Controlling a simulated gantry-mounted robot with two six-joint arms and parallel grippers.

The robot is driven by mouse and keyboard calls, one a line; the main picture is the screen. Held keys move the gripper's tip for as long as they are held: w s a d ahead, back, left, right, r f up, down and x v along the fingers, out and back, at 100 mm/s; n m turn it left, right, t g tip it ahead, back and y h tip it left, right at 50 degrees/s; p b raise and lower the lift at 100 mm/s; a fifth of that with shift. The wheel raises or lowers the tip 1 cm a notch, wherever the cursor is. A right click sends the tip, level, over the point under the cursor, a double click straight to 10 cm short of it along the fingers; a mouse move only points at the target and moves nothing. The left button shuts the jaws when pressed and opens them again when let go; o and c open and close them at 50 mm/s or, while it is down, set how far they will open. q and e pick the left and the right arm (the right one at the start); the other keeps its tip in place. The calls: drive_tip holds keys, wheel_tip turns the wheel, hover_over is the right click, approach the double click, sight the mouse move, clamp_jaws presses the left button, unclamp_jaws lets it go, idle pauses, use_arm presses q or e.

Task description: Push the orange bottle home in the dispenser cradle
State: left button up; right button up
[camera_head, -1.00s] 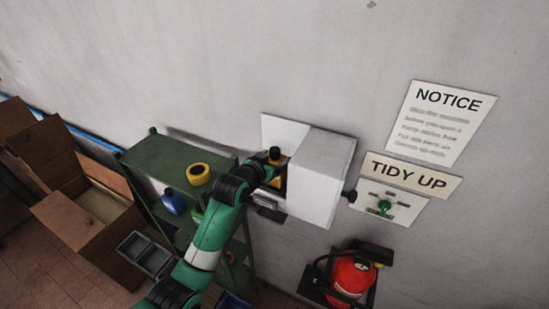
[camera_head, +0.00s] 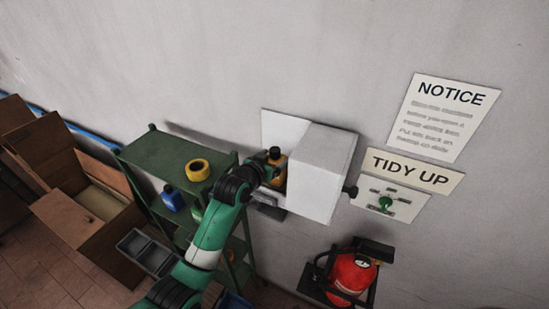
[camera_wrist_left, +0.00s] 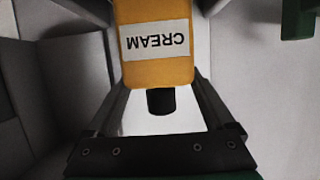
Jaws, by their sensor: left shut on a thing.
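The orange bottle (camera_head: 279,176), with a dark cap, stands upright at the open left side of the white wall dispenser (camera_head: 318,172). In the left wrist view the bottle (camera_wrist_left: 157,68) shows upside down, with a CREAM label and its black cap towards me. My left gripper (camera_head: 264,173) is shut on the bottle, with a finger on each side of it. The cradle is mostly hidden behind the bottle and gripper, so I cannot tell how far in the bottle sits. My right gripper is in neither view.
A green shelf (camera_head: 165,155) stands left of the dispenser, with a yellow roll (camera_head: 197,170) and a blue bottle (camera_head: 172,199). A red extinguisher (camera_head: 351,275) hangs below right. A green-knobbed panel (camera_head: 388,204) is on the wall.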

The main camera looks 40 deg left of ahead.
use_arm(q)
drive_tip(key=shift+f, duration=0.7)
idle(3.0)
drive_tip(key=o, duration=1.3)
drive_tip(key=shift+c, duration=0.2)
